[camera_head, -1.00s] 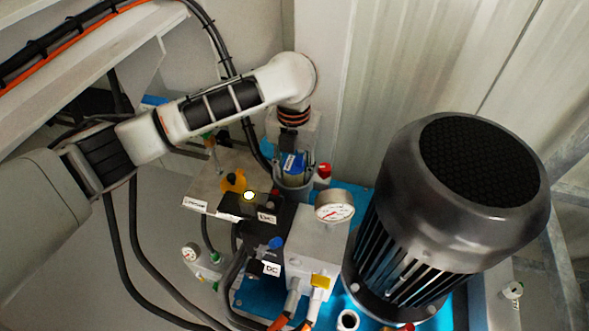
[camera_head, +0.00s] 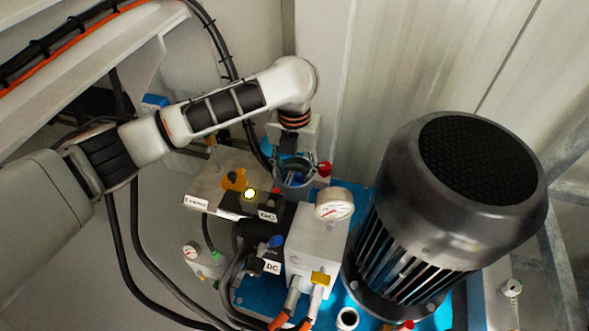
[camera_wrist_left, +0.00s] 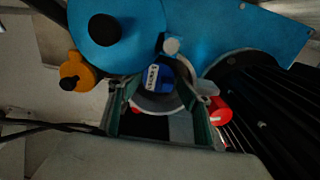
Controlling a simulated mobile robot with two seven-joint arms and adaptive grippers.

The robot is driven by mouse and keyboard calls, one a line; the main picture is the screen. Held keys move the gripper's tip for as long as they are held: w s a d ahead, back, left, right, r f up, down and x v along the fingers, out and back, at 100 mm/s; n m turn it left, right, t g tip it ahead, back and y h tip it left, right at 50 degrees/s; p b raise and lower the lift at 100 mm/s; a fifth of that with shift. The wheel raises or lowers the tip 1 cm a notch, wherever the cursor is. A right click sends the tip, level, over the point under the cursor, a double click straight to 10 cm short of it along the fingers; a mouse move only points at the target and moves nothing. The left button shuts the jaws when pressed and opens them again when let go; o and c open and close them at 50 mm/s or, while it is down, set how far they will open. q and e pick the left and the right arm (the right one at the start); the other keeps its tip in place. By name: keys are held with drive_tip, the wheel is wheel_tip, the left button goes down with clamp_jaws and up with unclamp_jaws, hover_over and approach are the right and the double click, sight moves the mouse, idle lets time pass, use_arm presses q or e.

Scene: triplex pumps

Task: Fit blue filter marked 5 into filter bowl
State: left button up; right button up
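The blue filter (camera_head: 294,178) sits low inside the grey filter bowl (camera_head: 294,191), mostly hidden by its wall in the head view. In the left wrist view the filter (camera_wrist_left: 158,76) shows its blue top and a white label inside the bowl's rim (camera_wrist_left: 157,103). The print on the label is too small to read. My left gripper (camera_head: 292,158) is directly above the bowl, pointing down. In the wrist view its two fingers (camera_wrist_left: 159,103) are spread apart on either side of the filter, with gaps to it. My right gripper is not in view.
A red knob (camera_head: 324,169) stands close right of the bowl, a yellow knob (camera_head: 234,180) to its left. A pressure gauge (camera_head: 334,205) and large black motor (camera_head: 450,200) are nearby. A large blue disc (camera_wrist_left: 115,30) lies beyond the bowl in the wrist view.

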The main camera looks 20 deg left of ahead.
use_arm(q)
drive_tip(key=shift+s+f, duration=0.15)
drive_tip(key=shift+f, duration=0.05)
drive_tip(key=r, duration=0.1)
drive_tip(key=r+p, duration=0.1)
drive_tip(key=r, duration=0.2)
drive_tip(key=shift+w+r, duration=0.15)
drive_tip(key=shift+w, duration=0.15)
wheel_tip(320, 180, up, 2)
drive_tip(key=shift+a+r+p, duration=0.1)
drive_tip(key=shift+r+p, duration=0.1)
drive_tip(key=shift+p, duration=0.45)
wheel_tip(320, 180, up, 6)
drive_tip(key=p, duration=0.2)
hover_over(294, 178)
drive_tip(key=shift+s+r+p, duration=0.15)
drive_tip(key=shift+r+p, duration=0.05)
drive_tip(key=shift+p, duration=0.2)
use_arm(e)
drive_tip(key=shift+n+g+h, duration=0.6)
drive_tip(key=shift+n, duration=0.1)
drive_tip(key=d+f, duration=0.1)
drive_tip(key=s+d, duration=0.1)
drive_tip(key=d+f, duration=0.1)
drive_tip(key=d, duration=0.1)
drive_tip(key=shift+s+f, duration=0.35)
